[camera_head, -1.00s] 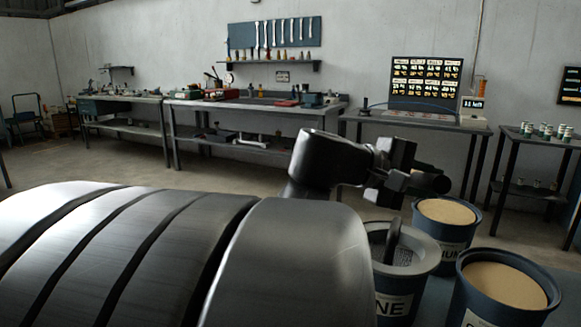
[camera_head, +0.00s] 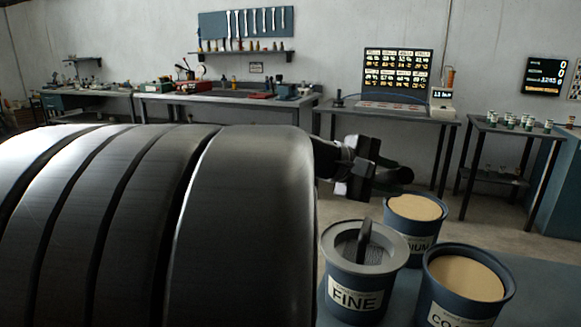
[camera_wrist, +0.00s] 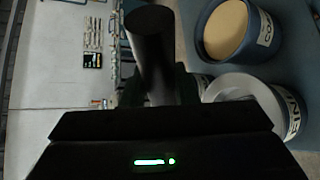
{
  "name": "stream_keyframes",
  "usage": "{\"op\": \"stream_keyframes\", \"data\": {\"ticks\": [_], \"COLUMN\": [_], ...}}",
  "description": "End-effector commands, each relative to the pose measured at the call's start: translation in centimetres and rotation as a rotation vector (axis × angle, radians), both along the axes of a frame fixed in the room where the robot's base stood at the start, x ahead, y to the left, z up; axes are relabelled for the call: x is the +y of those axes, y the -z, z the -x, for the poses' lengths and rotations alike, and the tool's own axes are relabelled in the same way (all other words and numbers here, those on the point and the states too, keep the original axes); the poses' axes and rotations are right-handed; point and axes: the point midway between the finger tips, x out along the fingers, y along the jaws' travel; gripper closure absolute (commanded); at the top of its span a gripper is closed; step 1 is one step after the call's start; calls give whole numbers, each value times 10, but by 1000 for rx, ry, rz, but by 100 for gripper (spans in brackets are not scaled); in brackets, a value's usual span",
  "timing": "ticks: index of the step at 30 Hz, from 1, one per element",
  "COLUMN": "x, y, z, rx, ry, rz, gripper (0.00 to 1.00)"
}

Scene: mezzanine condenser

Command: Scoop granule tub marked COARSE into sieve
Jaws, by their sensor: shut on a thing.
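A dark blue tub labelled "CO…" (camera_head: 467,280), its label cut off by the frame edge, is at the lower right, filled with tan granules. The grey sieve (camera_head: 395,262) sits on the tub labelled FINE (camera_head: 355,297); a dark upright piece stands in it. My gripper (camera_head: 368,182) is above and behind these tubs, apart from them. It is shut on a dark round-ended tool (camera_head: 400,175), which looks like the scoop. In the wrist view the tool is a dark cylinder (camera_wrist: 149,50); its bowl is hard to make out. The "CO…" tub (camera_wrist: 226,30) also shows there.
A tub of granules with a label ending "IUM" (camera_head: 414,215) stands behind, between the other two. The tubs share a blue-grey surface (camera_head: 535,290). Benches, a lit panel (camera_head: 398,75) and a shelf of small jars (camera_head: 515,121) stand farther back. My arm hides the left foreground.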

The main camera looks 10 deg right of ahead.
Motion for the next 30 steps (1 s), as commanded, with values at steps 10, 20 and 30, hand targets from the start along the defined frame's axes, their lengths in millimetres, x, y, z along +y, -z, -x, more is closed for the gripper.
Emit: {"op": "stream_keyframes", "data": {"ticks": [10,20,30], "x": [-1,-2,-3], "y": [-12,-19,-25], "z": [-4,-9,-17], "rx": [54,107,165], "ry": [1,0,0], "rz": [-10,-21,-33], "gripper": [100,100,100]}}
